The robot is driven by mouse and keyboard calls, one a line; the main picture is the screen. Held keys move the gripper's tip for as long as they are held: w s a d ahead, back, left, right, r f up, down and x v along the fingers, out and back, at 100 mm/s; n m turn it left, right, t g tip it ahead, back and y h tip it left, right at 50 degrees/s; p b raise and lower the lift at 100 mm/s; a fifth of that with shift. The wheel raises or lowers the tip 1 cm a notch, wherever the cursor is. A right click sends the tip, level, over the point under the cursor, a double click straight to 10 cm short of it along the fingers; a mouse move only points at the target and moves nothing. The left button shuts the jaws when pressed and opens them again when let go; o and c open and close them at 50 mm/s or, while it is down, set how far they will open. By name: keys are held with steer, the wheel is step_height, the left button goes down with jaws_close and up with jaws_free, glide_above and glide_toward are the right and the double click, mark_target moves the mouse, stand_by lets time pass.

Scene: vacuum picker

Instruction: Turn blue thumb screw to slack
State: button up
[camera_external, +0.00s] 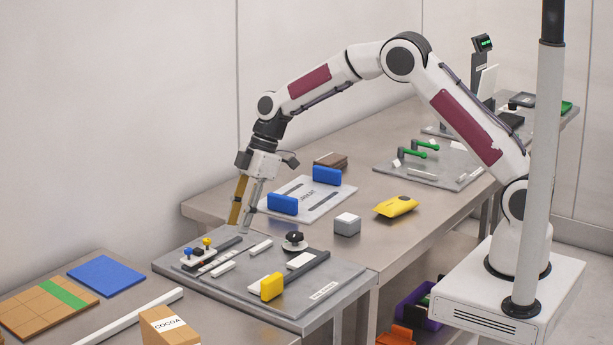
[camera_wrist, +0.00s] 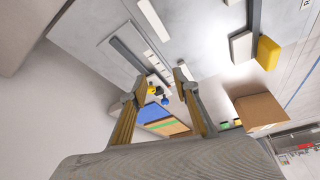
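The blue thumb screw (camera_external: 188,252) stands on a small pale block at the left end of the grey fixture board (camera_external: 330,305). A yellow thumb screw (camera_external: 206,241) stands just behind and to the right of it. My gripper (camera_external: 239,227) is above the board, to the right of both screws and apart from them. Its two fingers are spread, with nothing between them. In the wrist view the fingers (camera_wrist: 156,87) frame the small blue and yellow screws, which are some distance beyond the tips.
The board also carries a black knob (camera_external: 295,238), a yellow block (camera_external: 271,287) and low rails. A blue mat (camera_external: 106,275), a tan-and-green board (camera_external: 45,308) and a cocoa box (camera_external: 168,327) lie to the left. A grey cube (camera_external: 347,224) stands behind.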

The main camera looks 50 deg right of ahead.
mark_target(189, 249)
steer(key=shift+n+h, duration=0.5)
steer(key=shift+n, duration=0.2)
steer(key=s+a, duration=0.1)
steer(key=a, duration=0.5)
steer(key=s+a, duration=0.1)
steer(key=a, duration=0.2)
steer(key=shift+s+r, duration=0.2)
steer(key=shift+s, duration=0.1)
steer(key=shift+a+r+m+h, duration=0.15)
steer(key=shift+a+m, duration=0.2)
steer(key=shift+a, duration=0.2)
steer(key=shift+a+r+m+h, duration=0.15)
steer(key=shift+a+m, duration=0.2)
steer(key=shift+a, duration=0.2)
steer(key=shift+w+a+r+m+t+h, duration=0.1)
steer(key=shift+a+r+m+t+h, duration=0.25)
steer(key=shift+a+m+t, duration=0.45)
steer(key=shift+w+d+r+m+t+h, duration=0.2)
steer(key=shift+w+r+m, duration=0.35)
steer(key=shift+m, duration=1.2)
steer(key=shift+w+d+r+m+t+h, duration=0.25)
steer(key=shift+w+m, duration=0.45)
steer(key=shift+m, duration=1.1)
steer(key=shift+w+d+r+m+t+h, duration=0.1)
steer(key=shift+w+r+m+t+h, duration=0.35)
steer(key=shift+m, duration=1.3)
steer(key=shift+w+r+g, duration=0.1)
steer(key=shift+w+g, duration=0.1)
steer(key=shift+g, duration=0.1)
